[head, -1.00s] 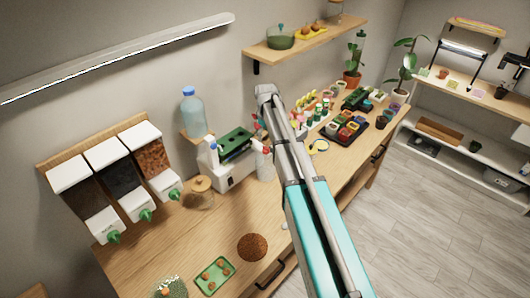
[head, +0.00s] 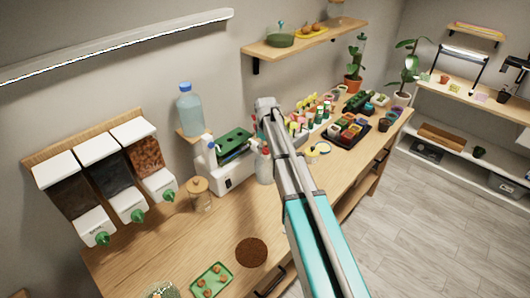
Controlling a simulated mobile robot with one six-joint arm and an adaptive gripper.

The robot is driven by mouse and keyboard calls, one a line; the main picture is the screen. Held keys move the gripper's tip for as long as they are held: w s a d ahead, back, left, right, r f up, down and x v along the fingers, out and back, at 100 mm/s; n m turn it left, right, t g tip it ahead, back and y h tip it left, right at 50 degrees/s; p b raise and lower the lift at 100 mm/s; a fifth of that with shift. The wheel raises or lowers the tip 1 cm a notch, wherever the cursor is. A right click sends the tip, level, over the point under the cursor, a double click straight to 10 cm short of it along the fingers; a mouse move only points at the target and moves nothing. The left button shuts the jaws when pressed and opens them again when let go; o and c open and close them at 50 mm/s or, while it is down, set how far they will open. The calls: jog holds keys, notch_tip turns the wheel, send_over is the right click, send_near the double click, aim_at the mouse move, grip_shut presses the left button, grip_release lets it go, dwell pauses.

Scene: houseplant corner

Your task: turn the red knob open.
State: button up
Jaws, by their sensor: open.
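No red knob shows clearly in the head view. A white bottle (head: 264,168) with a reddish top stands just left of my arm. My arm rises from the lower right and crosses the middle of the picture over the bench. My gripper is hidden behind or beyond the arm, so I cannot see what it is near.
Wall dispensers with green knobs (head: 138,216) hang at left. A white machine (head: 232,172) and a corked jar (head: 200,195) stand on the bench (head: 215,240). A green tray (head: 211,281) lies in front. Plant trays fill the back right; the floor at right is clear.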

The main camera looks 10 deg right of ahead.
jog(key=shift+f, duration=0.25)
jog(key=shift+c, duration=0.2)
jog(key=c, duration=1.1)
jog(key=shift+a, duration=0.1)
